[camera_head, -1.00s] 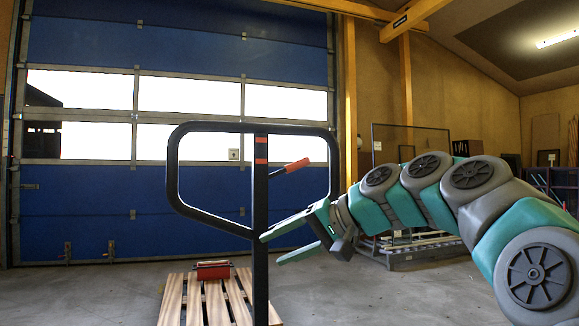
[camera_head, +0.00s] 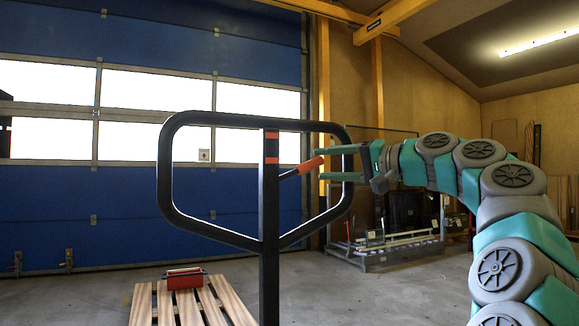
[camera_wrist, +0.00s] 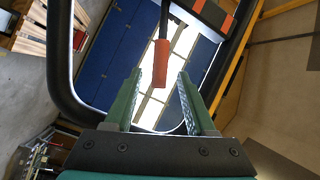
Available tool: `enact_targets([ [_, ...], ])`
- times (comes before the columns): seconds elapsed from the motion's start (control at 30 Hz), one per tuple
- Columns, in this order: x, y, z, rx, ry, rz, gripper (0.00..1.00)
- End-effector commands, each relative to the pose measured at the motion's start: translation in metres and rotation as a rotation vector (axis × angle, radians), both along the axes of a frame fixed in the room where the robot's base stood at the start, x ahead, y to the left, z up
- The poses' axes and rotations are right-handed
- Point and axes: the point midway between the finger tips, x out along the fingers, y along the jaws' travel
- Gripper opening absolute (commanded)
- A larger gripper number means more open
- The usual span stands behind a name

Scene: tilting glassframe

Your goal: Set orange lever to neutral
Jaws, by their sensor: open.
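The orange lever (camera_head: 311,165) sticks out to the right from the black post (camera_head: 268,230) of a looped black handle frame. It slopes up toward its orange tip. My gripper (camera_head: 335,162) is to the right of the lever, with its two green fingers pointing left, one above and one below the lever's tip level. In the wrist view the orange lever (camera_wrist: 161,62) lies between the lines of the two open fingers (camera_wrist: 160,95), its end close to the fingertips. The fingers do not press on it. I cannot tell the exact depth gap.
The black handle loop (camera_head: 166,165) surrounds the lever area, and its right side passes close to my fingers. A wooden pallet (camera_head: 200,300) with a red box (camera_head: 184,278) stands low behind. A glass rack (camera_head: 385,245) stands at the right back.

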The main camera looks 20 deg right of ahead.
Motion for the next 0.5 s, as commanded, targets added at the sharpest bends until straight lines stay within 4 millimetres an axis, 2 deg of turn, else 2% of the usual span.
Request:
enact_targets([
  [0.17, 0.015, 0.010, -0.001, -0.002, 0.004, 0.002, 0.56],
  [0.5, 0.058, 0.034, -0.001, -0.001, 0.002, 0.001, 0.56],
])
